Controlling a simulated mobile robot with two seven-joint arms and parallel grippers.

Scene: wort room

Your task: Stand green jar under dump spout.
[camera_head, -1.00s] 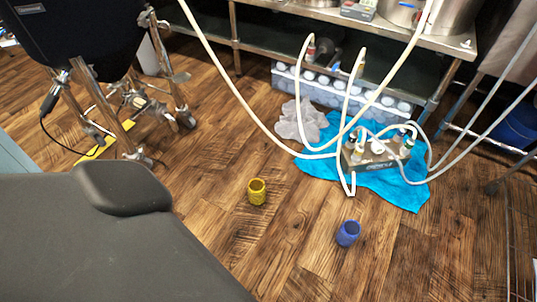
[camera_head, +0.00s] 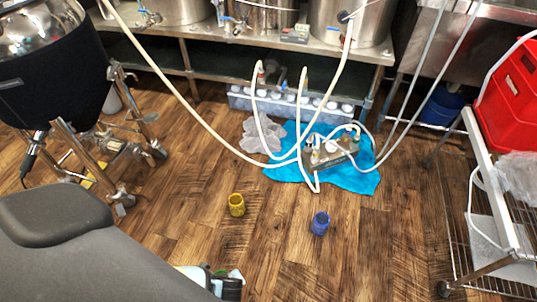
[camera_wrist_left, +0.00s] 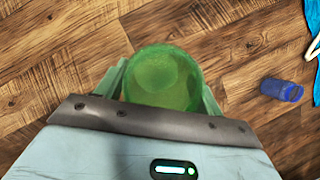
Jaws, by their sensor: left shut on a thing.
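The green jar (camera_wrist_left: 165,75) is seen from above in the left wrist view, between the two fingers of my left gripper (camera_wrist_left: 163,92), which is shut on it. In the head view my left gripper (camera_head: 225,284) shows at the bottom edge, with a small green part of the jar (camera_head: 237,273) beside it. A dark jacketed tank (camera_head: 50,85) stands on metal legs at the left. Metal pipe fittings (camera_head: 112,148) sit between its legs; I cannot tell which part is the dump spout. My right gripper is not in view.
A pump unit (camera_head: 330,152) with hoses sits on a blue cloth (camera_head: 350,180). A wire cart (camera_head: 495,240) with a red bin (camera_head: 512,95) stands right. Floor around the jars is clear.

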